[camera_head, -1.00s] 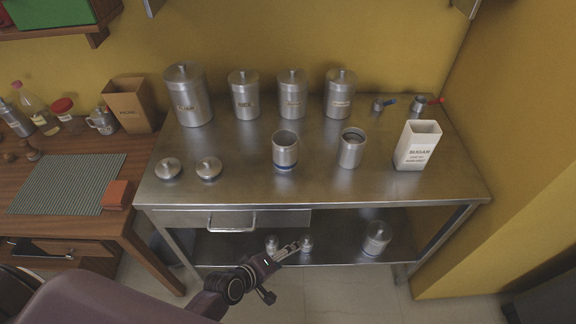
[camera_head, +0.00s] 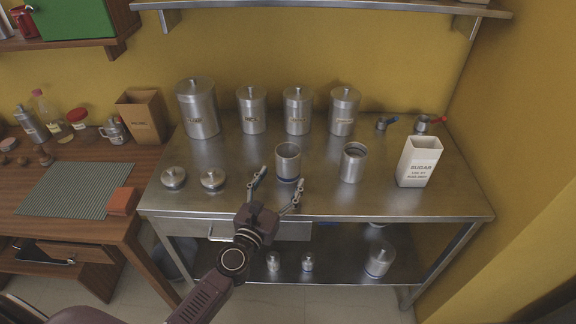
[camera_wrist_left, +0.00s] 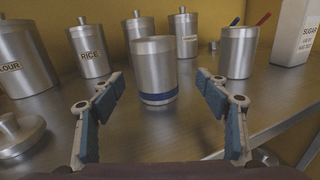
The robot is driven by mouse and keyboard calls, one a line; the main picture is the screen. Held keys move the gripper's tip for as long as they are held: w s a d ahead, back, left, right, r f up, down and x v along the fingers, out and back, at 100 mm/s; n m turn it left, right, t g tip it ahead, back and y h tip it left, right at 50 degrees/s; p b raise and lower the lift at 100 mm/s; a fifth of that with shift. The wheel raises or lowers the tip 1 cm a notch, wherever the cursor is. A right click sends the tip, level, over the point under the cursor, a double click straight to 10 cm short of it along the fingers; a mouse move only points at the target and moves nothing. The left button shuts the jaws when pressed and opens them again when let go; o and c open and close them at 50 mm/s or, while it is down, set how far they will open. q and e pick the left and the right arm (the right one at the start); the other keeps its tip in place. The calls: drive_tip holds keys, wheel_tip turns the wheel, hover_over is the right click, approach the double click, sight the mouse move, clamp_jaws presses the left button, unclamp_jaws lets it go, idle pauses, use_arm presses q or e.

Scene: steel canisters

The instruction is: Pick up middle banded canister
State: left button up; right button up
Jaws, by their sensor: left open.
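The banded canister (camera_head: 288,161) is an open steel can with a dark blue band near its base. It stands upright on the steel table, in the middle, in front of the row of lidded canisters. In the left wrist view the canister (camera_wrist_left: 155,70) is straight ahead. My left gripper (camera_head: 277,178) is open, its fingers at the table's front part, just short of the canister, one to each side. In the left wrist view its blue-padded fingers (camera_wrist_left: 161,92) flank the canister with nothing between them. My right gripper is not in view.
Lidded canisters, among them a large one (camera_head: 198,108), stand along the back. A second open canister (camera_head: 353,162) and a white sugar box (camera_head: 418,161) are to the right. Two loose lids (camera_head: 213,179) lie left. A shelf (camera_head: 330,5) hangs above.

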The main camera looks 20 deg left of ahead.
sight(292, 155)
use_arm(q)
drive_tip(key=shift+w+a+f+n+y, duration=0.15)
drive_tip(key=shift+w+a+n+y, duration=0.15)
drive_tip(key=shift+a+n, duration=0.15)
drive_tip(key=shift+w, duration=0.25)
drive_tip(key=shift+w+d, duration=0.2)
drive_tip(key=shift+w, duration=1.55)
drive_tip(key=shift+w+d, duration=0.15)
drive_tip(key=shift+w, duration=1.6)
drive_tip(key=c, duration=1.3)
drive_tip(key=shift+c, duration=0.5)
